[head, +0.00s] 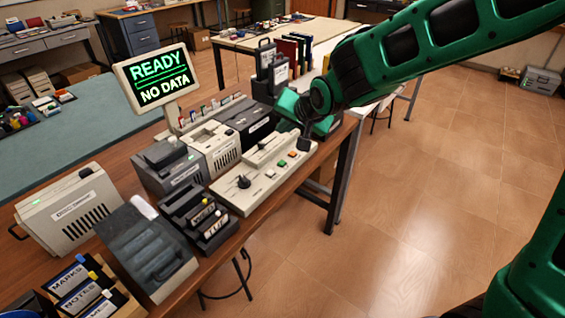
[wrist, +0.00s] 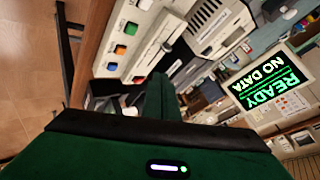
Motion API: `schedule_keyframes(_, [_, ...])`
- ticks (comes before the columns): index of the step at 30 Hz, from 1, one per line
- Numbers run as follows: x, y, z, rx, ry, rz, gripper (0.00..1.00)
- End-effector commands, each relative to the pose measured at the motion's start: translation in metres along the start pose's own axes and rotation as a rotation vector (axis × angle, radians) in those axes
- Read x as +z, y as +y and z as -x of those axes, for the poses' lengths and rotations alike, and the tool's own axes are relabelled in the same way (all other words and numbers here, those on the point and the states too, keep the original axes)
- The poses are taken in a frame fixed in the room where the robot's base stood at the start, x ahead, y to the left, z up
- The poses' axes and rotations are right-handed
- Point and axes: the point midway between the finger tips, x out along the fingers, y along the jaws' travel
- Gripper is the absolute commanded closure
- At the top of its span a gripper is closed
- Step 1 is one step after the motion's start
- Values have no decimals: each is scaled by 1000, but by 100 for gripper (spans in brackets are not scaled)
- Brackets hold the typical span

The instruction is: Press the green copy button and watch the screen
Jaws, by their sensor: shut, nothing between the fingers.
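My gripper is shut and empty, pointing down over the far right end of the panel. Whether it touches the panel I cannot tell. The wrist view shows its closed fingers (wrist: 158,82) near the row of buttons. The screen (head: 160,78) reads "READY" and "NO DATA" in green and white; it also shows in the wrist view (wrist: 266,84).
Grey and beige machines (head: 172,167) stand behind the panel. A dark tray of cartridges (head: 196,216) and a grey case (head: 146,251) stand to its left. Upright binders (head: 291,52) stand beyond my gripper. The floor (head: 440,200) to the right is clear.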

Motion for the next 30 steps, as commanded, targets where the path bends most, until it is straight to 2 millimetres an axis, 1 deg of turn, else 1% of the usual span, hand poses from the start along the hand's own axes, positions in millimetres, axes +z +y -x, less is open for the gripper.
schedule_keyframes(7, [0, 2, -1, 2, 0, 0, 100])
schedule_keyframes(11, [4, 6, -6, 4, -2, 0, 100])
schedule_keyframes(24, [31, 33, -42, 5, -2, 1, 100])
schedule_keyframes(30, [40, 42, -55, 4, -2, 0, 100])
